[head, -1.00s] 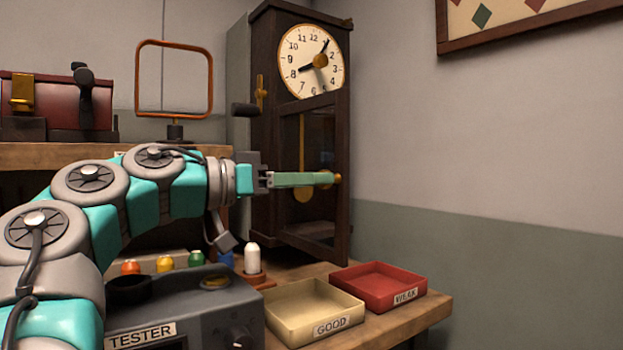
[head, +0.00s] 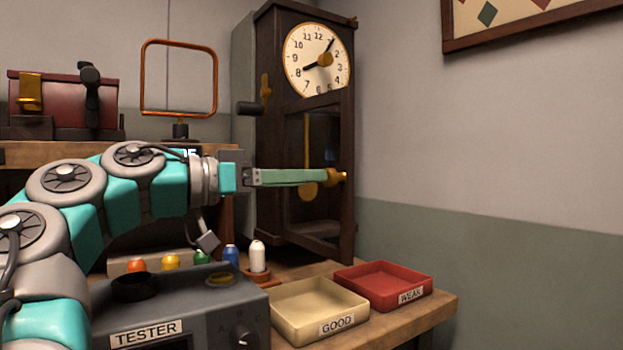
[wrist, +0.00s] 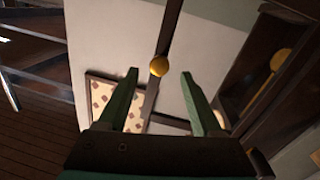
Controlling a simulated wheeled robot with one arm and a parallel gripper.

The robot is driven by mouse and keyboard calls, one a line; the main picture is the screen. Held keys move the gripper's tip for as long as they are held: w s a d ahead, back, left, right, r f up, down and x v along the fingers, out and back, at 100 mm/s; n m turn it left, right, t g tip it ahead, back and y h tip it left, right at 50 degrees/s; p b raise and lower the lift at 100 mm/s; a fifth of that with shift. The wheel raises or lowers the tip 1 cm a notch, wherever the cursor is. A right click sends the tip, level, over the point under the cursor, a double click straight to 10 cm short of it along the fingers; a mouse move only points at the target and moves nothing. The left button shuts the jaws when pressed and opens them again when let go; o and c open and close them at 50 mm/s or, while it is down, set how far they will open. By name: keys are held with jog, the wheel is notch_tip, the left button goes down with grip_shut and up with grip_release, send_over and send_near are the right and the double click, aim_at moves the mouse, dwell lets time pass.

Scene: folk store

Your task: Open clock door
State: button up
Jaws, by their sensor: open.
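The tall dark wooden clock (head: 262,130) stands behind the bench with a white dial (head: 318,60). Its glazed door (head: 347,215) is below the dial, with a brass pendulum (head: 308,190) inside. A brass knob (head: 343,177) is at the door's right edge. My gripper (head: 328,176) reaches across the door front, its fingers close to the knob. In the wrist view my gripper (wrist: 160,75) is open, with the round knob (wrist: 158,67) showing between its fingertips, apart from both. A dark strip runs up from the knob. I cannot tell clearly whether the door is ajar.
A cream GOOD tray (head: 290,322) and a red WEAK tray (head: 425,283) sit on the bench below the door. A grey tester (head: 200,310) and several coloured bobbins stand beneath my arm. A hoop frame (head: 143,80) stands left of the clock.

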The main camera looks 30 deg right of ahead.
jog(key=shift+w+a, duration=0.1)
jog(key=shift+a, duration=2.4)
